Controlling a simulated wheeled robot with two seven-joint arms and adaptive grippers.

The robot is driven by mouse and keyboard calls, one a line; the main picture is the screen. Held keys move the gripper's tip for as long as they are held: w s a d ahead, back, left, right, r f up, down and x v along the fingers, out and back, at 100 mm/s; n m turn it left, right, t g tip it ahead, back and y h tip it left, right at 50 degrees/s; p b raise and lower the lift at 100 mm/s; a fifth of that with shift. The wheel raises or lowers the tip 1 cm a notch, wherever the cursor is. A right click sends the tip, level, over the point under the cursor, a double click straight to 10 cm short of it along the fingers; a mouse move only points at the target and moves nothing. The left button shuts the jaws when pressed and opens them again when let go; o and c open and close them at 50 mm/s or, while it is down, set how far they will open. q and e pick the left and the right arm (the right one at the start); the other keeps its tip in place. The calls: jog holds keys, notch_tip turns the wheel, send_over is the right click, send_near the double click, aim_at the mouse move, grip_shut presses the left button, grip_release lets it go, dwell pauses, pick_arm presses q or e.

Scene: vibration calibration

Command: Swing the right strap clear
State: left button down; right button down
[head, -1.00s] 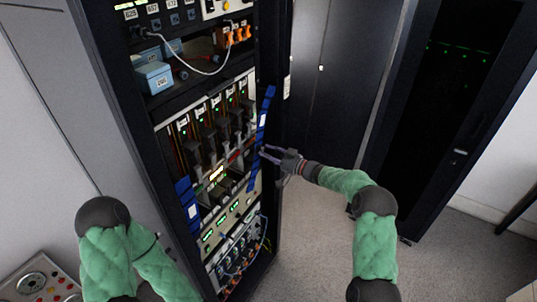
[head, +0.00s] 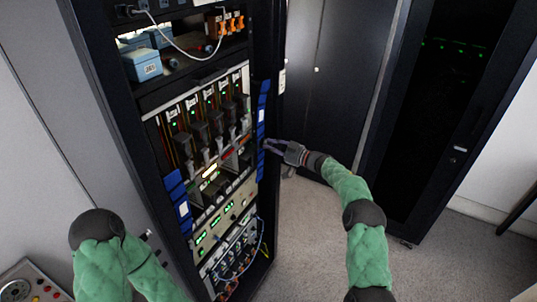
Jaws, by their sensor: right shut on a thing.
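The right strap (head: 262,120) is a long blue strip with a white label, standing nearly upright at the right edge of the open rack (head: 200,93). My right gripper (head: 268,146) is shut on the right strap at its lower half; the fingertips are small in the picture. A second blue strap (head: 176,193), also with a white label, hangs at the rack's left edge. My left arm comes in at the lower left, and its gripper is not clearly visible.
The rack holds a row of dark modules (head: 205,130), blue boxes (head: 143,64) and a white cable (head: 187,50). A dark cabinet (head: 440,110) stands at the right. A panel with a gauge (head: 18,290) is at the lower left. The floor (head: 305,235) right of the rack is clear.

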jog(key=shift+w+d+n+b, duration=0.3)
jog(key=shift+w+d+b, duration=0.1)
jog(key=shift+w+b, duration=0.2)
jog(key=shift+w+d+n+b, duration=0.3)
jog(key=shift+w+d+b, duration=0.15)
jog(key=shift+w, duration=0.1)
jog(key=c, duration=1)
grip_release()
jog(key=shift+c, duration=0.2)
jog(key=shift+a+f, duration=0.1)
jog(key=shift+s+d, duration=0.1)
jog(key=shift+d, duration=0.1)
jog(key=v, duration=1.1)
jog(key=shift+s+d, duration=0.2)
jog(key=shift+d, duration=0.05)
